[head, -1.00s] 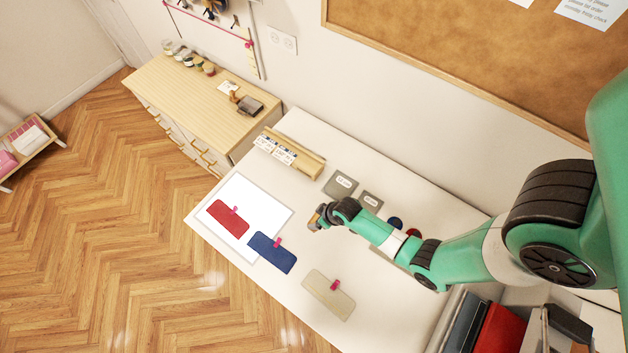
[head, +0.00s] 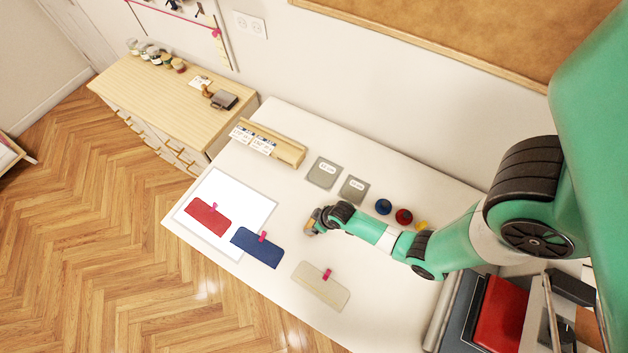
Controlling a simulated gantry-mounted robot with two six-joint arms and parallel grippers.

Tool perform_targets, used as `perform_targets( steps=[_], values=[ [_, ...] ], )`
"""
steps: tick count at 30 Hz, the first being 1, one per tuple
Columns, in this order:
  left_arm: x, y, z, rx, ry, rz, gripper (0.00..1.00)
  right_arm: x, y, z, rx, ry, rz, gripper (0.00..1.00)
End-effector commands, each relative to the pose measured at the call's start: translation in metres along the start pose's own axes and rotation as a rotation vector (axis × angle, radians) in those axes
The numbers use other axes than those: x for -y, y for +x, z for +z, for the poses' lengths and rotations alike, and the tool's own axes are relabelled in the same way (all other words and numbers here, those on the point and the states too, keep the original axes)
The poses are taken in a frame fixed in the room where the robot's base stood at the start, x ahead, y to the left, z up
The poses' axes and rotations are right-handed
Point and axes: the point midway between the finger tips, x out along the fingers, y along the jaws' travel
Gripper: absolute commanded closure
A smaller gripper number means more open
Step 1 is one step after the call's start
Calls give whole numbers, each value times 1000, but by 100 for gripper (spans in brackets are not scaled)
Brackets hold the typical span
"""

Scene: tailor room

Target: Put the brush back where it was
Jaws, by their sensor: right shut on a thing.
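My right gripper (head: 312,222) reaches in from the right over the white table (head: 405,302), past the far side of the beige fabric piece. It is shut on a small brown, wood-coloured thing, which looks like the brush (head: 309,229). Most of that thing is hidden by the jaws and too small to make out, and I cannot tell how far above the table it is. My left gripper is not in view.
Red (head: 208,217), blue (head: 256,248) and beige (head: 320,287) fabric pieces lie along the near side. A wooden holder with labels (head: 268,143), two grey squares (head: 323,173) and small round pots (head: 383,206) are behind. A wooden cabinet (head: 165,105) stands left.

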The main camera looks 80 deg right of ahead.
Motion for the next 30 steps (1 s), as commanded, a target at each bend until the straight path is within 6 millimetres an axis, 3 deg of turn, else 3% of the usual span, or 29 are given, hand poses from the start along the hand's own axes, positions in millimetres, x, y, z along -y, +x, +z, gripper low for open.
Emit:
perform_targets(
  steps=[3,4,6,17,26,30],
  values=[
    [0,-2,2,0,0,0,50,0,3,1,0,0,0,73],
    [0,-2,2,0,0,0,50,0,3,1,0,0,0,14],
    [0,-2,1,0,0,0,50,0,2,1,0,0,0,2],
    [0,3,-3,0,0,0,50,0,-8,0,1,0,0,0],
    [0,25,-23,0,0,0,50,0,-67,-3,1,0,0,0],
    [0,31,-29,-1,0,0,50,0,-77,-1,1,0,0,0]
  ],
)
